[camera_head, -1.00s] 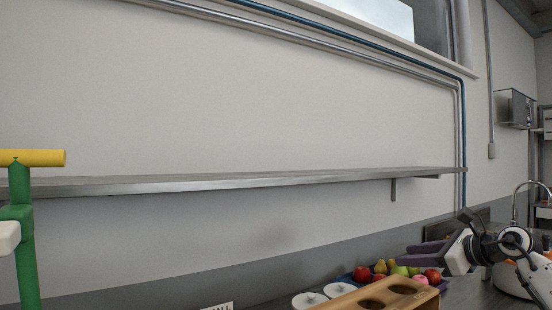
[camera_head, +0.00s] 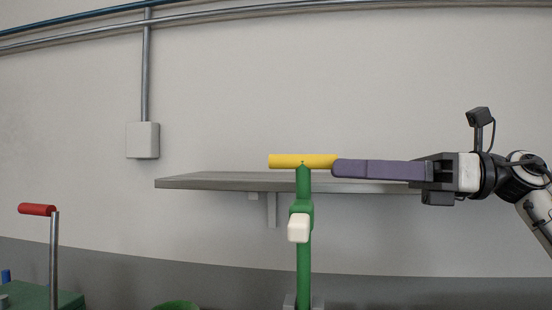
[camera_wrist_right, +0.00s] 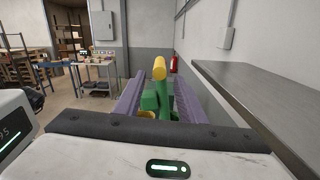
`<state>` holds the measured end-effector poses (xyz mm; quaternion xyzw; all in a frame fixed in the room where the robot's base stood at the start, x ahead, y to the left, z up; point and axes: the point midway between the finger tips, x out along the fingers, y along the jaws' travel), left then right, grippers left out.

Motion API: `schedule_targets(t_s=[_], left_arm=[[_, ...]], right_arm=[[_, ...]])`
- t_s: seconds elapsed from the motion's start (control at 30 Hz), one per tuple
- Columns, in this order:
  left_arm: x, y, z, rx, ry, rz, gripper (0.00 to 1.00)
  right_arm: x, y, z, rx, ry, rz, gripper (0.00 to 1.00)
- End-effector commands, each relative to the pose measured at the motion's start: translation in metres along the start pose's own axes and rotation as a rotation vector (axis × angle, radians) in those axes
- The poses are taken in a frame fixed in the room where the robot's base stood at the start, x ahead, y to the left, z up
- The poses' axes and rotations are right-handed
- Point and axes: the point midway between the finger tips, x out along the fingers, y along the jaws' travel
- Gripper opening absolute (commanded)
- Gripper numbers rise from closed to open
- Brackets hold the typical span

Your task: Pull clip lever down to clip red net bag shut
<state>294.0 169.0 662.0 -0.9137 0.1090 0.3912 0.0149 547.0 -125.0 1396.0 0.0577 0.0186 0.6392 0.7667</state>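The clip lever is a green upright post (camera_head: 304,262) with a yellow horizontal handle (camera_head: 287,161) on top and a white block (camera_head: 298,228) partway up. My right gripper (camera_head: 336,168) comes in from the right, its purple fingers level with the handle's right end. In the right wrist view, the gripper (camera_wrist_right: 160,82) is open. Its two purple fingers stand apart on either side of the green lever, and the yellow handle (camera_wrist_right: 159,67) rises between them near the tips. I cannot tell whether they touch. The red net bag does not show. My left gripper is out of view.
A grey wall shelf (camera_head: 215,181) runs behind the lever; it is close on the right in the wrist view (camera_wrist_right: 262,95). A red-handled crank (camera_head: 37,209) on a metal rod stands at lower left. A green round rim (camera_head: 177,305) shows at the bottom.

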Motion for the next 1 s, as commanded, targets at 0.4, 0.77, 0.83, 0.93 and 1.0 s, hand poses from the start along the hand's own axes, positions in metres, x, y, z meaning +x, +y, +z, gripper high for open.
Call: schedule_targets(t_s=[0.4, 0.77, 0.83, 0.93, 1.0], left_arm=[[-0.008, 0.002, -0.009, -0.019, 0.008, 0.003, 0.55], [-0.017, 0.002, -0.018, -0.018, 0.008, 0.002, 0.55], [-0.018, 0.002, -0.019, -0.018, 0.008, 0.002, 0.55], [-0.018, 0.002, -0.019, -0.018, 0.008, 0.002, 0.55], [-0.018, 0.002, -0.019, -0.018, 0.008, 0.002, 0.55]], right_arm=[[0.036, 0.005, 0.011, -0.057, 0.045, -0.011, 0.36], [0.091, 0.003, 0.008, -0.056, 0.043, -0.015, 0.36], [0.096, 0.002, 0.007, -0.056, 0.043, -0.015, 0.36], [0.099, 0.002, 0.006, -0.056, 0.042, -0.016, 0.36], [0.099, 0.002, 0.006, -0.056, 0.042, -0.017, 0.36]])
